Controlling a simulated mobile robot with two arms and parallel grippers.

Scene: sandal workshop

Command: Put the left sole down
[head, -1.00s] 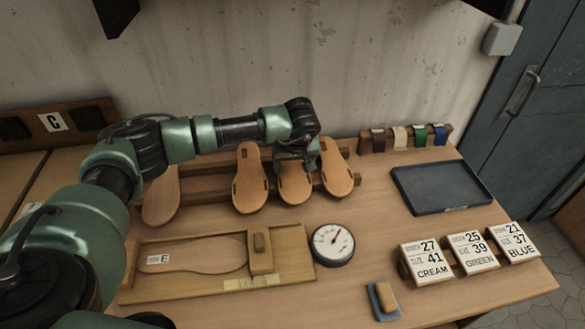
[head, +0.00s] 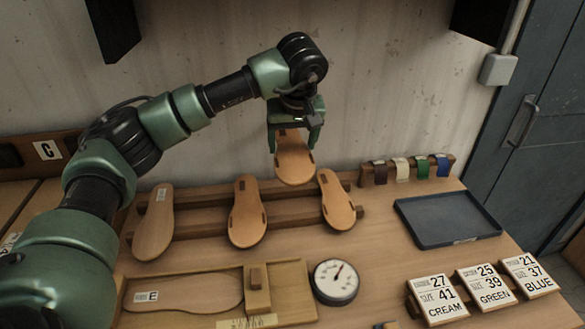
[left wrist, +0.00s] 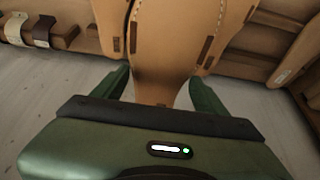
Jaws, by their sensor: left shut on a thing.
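My left gripper (head: 294,141) is shut on a tan sole (head: 294,165) with dark slots. It holds the sole by its upper end, hanging upright above the wooden rack (head: 285,216). In the left wrist view the held sole (left wrist: 160,75) runs between the two green fingers. Three other soles lean on the rack: one at the left (head: 153,225) with a small label, one in the middle (head: 247,213) and one at the right (head: 337,202). The rack space between the middle and right soles is empty. My right gripper is not in view.
In front are a wooden board (head: 290,292) with a sole outline marked E and a round dial gauge (head: 335,282). At the right are a dark tray (head: 484,234), empty, and number cards (head: 482,288). Coloured strap rolls (head: 422,168) stand by the wall.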

